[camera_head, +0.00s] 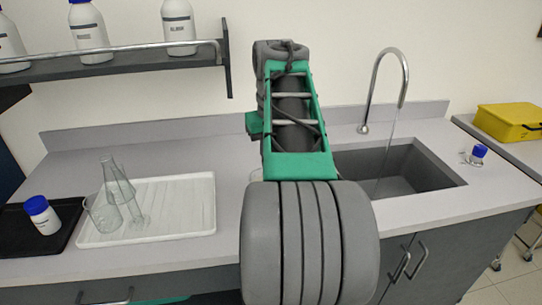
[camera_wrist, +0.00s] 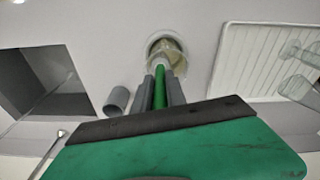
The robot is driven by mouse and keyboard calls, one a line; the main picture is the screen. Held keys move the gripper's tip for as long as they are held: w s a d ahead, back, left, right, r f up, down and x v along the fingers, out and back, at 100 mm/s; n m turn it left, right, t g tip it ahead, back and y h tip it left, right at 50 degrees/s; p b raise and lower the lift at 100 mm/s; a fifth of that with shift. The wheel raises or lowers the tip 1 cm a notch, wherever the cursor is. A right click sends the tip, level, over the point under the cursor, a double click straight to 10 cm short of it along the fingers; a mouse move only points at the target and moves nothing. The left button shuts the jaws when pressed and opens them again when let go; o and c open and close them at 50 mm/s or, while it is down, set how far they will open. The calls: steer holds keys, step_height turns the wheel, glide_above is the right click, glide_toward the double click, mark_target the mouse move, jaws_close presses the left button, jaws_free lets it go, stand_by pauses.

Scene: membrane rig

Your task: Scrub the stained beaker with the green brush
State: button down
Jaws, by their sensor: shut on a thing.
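My gripper (camera_wrist: 161,84) is shut on the green brush (camera_wrist: 159,92), whose green handle shows between the two grey fingers in the wrist view. The stained beaker (camera_wrist: 167,42) is a round vessel with a yellowish-brown inside, standing on the counter just beyond the fingertips. The far end of the brush lines up with the beaker's mouth and overlaps it. I cannot tell how deep it reaches or whether it touches the wall. In the head view my arm hides gripper, brush and beaker.
A grey open cylinder (camera_wrist: 117,100) lies or stands beside the fingers. A white ribbed tray (camera_head: 185,205) holds clear glassware (camera_head: 117,185). The sink (camera_head: 410,172), with water running from its tap (camera_head: 403,85), is at right. A blue-capped bottle (camera_head: 42,215) stands on a black tray.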

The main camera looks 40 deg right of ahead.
steer(key=shift+f+b, duration=0.6)
steer(key=shift+f, duration=0.35)
steer(key=shift+r, duration=0.1)
steer(key=shift+w+a, duration=0.15)
steer(key=shift+a, duration=0.6)
steer(key=shift+r, duration=0.1)
step_height(320, 180, up, 16)
steer(key=p, duration=1.5)
steer(key=shift+f, duration=0.2)
